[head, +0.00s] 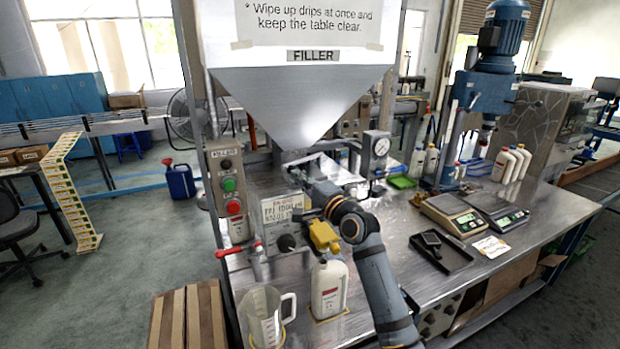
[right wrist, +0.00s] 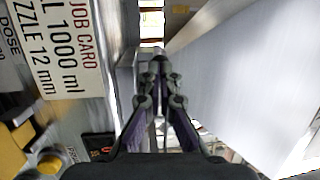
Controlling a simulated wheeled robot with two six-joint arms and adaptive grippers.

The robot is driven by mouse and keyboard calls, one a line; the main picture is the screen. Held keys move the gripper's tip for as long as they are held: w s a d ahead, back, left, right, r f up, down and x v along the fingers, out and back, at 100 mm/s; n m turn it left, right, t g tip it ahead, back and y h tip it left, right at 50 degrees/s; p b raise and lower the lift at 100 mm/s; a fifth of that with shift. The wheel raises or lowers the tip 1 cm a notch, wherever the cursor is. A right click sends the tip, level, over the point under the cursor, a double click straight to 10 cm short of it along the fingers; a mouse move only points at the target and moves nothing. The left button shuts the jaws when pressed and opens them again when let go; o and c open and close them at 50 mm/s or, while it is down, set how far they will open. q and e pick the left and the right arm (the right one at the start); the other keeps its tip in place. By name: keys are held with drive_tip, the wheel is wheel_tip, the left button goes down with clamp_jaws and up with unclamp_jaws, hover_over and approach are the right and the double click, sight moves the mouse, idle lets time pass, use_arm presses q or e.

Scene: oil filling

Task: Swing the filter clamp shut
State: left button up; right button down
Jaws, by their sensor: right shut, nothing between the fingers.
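My right gripper (head: 296,172) reaches in under the filler's steel hopper (head: 300,105), just above and behind the job card (head: 283,208). In the right wrist view its two fingers (right wrist: 160,62) meet at the tips with nothing between them. The job card (right wrist: 70,45) is to their left and a smooth grey surface (right wrist: 240,75) to their right. I cannot pick out the filter clamp for sure. Metal parts under the hopper are small in the head view and partly behind my right arm. Whether the fingertips touch anything is unclear. My left gripper is not in view.
A white bottle (head: 329,290) stands in front of the filler, below a yellow part (head: 323,236).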

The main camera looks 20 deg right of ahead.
drive_tip(key=shift+w+a+r, duration=0.1)
drive_tip(key=shift+w+a, duration=0.25)
drive_tip(key=shift+a, duration=0.25)
drive_tip(key=shift+w+a, duration=0.3)
drive_tip(key=shift+a, duration=0.25)
drive_tip(key=shift+w+a, duration=0.2)
drive_tip(key=shift+w, duration=0.65)
drive_tip(key=shift+w+a, duration=0.1)
drive_tip(key=shift+w, duration=0.1)
drive_tip(key=shift+w+a, duration=0.15)
drive_tip(key=shift+a, duration=0.2)
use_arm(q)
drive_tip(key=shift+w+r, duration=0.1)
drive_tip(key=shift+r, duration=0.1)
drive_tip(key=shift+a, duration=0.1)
